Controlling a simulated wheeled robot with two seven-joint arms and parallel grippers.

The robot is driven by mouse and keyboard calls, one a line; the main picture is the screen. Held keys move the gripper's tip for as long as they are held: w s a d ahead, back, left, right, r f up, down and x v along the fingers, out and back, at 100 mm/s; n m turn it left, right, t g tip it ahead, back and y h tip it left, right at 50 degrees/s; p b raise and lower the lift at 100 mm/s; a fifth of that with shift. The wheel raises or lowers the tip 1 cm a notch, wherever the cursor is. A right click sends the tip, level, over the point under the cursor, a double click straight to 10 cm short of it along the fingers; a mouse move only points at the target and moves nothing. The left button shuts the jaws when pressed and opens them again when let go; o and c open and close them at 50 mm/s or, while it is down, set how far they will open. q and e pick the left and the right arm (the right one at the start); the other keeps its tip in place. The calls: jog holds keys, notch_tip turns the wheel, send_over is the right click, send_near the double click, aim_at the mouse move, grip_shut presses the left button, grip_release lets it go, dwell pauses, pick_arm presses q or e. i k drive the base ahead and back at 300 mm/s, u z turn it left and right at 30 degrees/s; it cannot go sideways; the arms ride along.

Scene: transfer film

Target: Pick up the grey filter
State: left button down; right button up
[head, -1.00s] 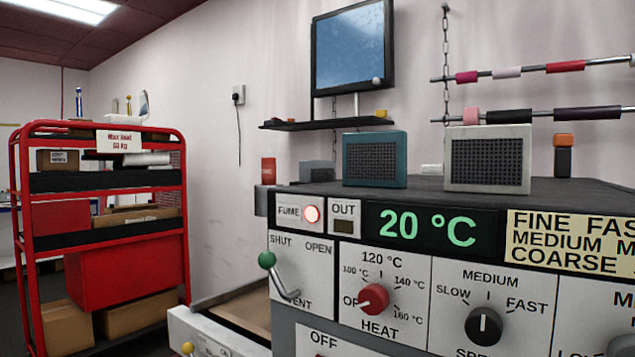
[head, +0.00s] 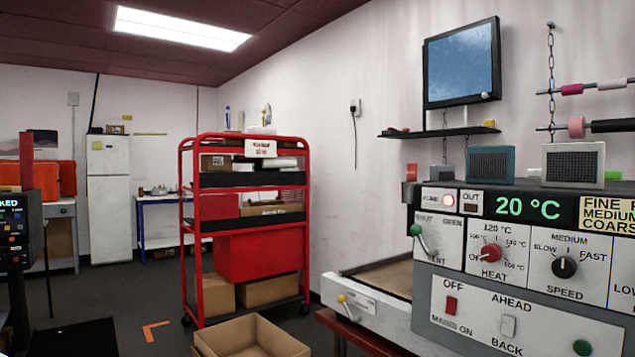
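A pale grey box-shaped filter with a dark mesh face (head: 573,148) stands upright on top of the grey machine (head: 590,195) at the right. A teal filter of like shape (head: 491,150) stands to its left. A smaller dark grey block (head: 441,173) sits farther left on the machine top, too small to make out. Neither of my grippers is in view.
A red shelf trolley (head: 189,250) with boxes stands at centre left. An open cardboard box (head: 212,340) is on the floor before it. A pale tray (head: 375,310) juts from the machine's left side. A black-screened unit (head: 15,235) is at the left edge.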

aim_at(437, 172)
jog(key=u, duration=0.9)
jog(key=i, duration=1.65)
jog(key=z, duration=0.85)
